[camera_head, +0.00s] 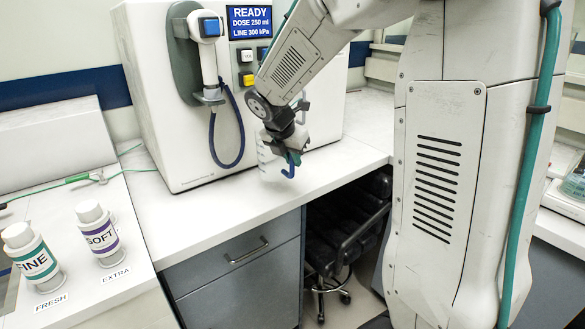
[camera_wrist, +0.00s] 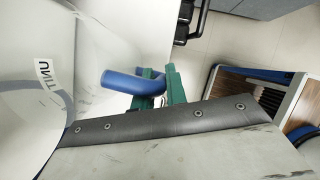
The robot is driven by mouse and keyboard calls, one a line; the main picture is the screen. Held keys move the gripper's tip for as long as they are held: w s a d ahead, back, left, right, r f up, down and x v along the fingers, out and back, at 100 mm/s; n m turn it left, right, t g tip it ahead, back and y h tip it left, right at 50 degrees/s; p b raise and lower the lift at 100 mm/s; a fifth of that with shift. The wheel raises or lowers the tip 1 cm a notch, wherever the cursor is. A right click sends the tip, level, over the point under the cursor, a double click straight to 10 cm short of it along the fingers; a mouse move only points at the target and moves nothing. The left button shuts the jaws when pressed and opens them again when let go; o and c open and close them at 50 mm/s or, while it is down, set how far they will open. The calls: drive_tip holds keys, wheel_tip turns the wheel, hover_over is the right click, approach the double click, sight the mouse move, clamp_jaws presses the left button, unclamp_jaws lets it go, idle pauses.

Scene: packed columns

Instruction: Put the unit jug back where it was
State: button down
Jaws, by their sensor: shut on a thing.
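The unit jug (camera_head: 267,157) is a pale, see-through vessel with a blue handle, in the head view at the counter's front edge, before the white machine. In the wrist view the jug (camera_wrist: 30,110) fills the left side, with a "UNIT" label on its wall. My gripper (camera_head: 292,156) has green fingers and is shut on the blue handle; the fingers (camera_wrist: 158,88) also show there in the wrist view. I cannot tell whether the jug's base touches the counter. Part of the jug is hidden behind my wrist.
The white machine (camera_head: 160,110) has a "READY" screen (camera_head: 250,21) and a hanging hose (camera_head: 239,140). Bare white counter (camera_head: 200,213) lies in front of it. "FINE" (camera_head: 35,262) and "SOFT" (camera_head: 101,237) bottles stand at left. A dark chair (camera_head: 345,235) sits under the counter.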

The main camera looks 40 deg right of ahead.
sight(293, 167)
drive_tip(key=shift+w+d, duration=0.25)
drive_tip(key=shift+w, duration=0.05)
drive_tip(key=shift+f, duration=1.9)
drive_tip(key=c, duration=1.4)
unclamp_jaws()
